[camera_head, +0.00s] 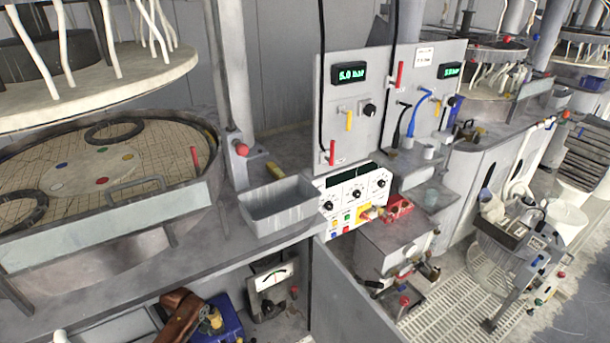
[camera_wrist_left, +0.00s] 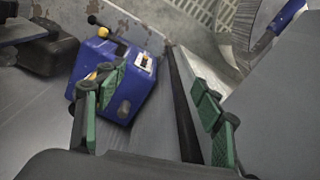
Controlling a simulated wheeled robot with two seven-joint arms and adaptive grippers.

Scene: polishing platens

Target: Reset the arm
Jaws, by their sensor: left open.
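My left gripper (camera_wrist_left: 160,88) shows in the left wrist view, its two green-padded fingers spread wide apart with nothing held between them. A blue box (camera_wrist_left: 128,98) with a yellow knob and a small pale label lies beyond the left finger, partly hidden by it. I cannot tell whether the finger touches the box. In the head view I do not see either gripper. My right gripper shows in neither view.
In the head view a polishing platen (camera_head: 150,160) stands at left, with a grey bin (camera_head: 285,205) on the bench beside it. A control panel (camera_head: 352,198) stands at centre. A blue box (camera_head: 217,318) sits below the bench. Grated floor (camera_head: 445,312) lies right.

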